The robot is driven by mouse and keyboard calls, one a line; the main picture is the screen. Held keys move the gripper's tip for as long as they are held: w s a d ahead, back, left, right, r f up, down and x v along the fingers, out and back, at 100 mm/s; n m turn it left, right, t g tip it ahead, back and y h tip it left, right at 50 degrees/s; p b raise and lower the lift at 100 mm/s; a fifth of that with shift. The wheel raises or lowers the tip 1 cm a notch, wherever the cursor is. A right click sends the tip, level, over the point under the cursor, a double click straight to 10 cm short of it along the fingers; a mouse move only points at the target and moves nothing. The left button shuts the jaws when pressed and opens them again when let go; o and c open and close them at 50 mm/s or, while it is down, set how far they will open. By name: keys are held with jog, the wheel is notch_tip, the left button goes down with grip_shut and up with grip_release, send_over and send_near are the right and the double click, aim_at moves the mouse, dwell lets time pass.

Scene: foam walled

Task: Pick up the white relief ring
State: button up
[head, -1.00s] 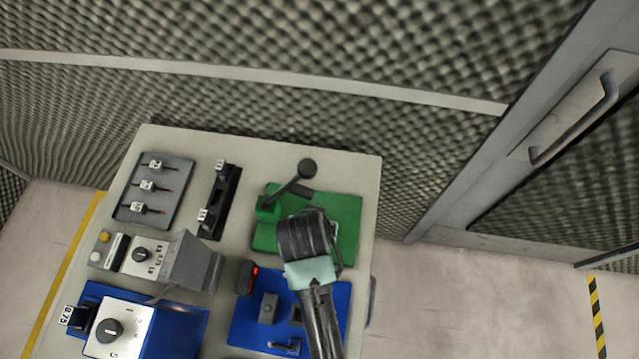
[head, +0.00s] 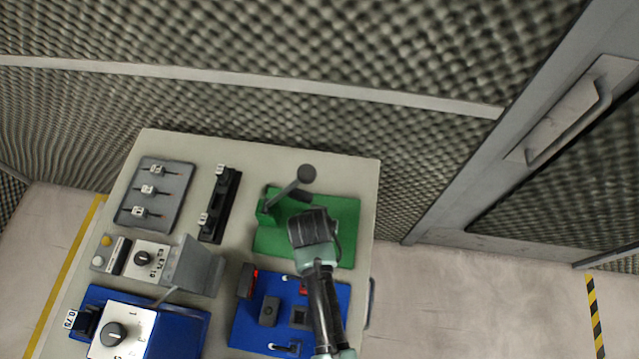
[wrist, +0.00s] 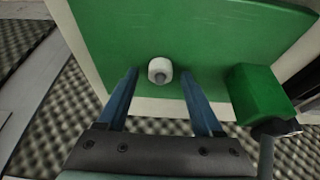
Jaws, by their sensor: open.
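The white relief ring (wrist: 160,70) is a small white round piece with a grey centre on the green plate (wrist: 215,35). In the wrist view my gripper (wrist: 160,74) is open, with one blue finger to the left of the ring and one to the right. Gaps show between the ring and both fingers; how deep the tips reach is hard to tell. In the head view my wrist covers the ring, and the green plate (head: 345,215) shows around it.
A green block (wrist: 258,92) with a dark lever stands to the right of the fingers; the black-knobbed lever (head: 290,190) also shows in the head view. A blue plate (head: 250,325) with small parts lies below. Grey control boxes (head: 190,265) stand to the left.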

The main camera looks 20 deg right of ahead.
grip_shut()
dwell(0.5)
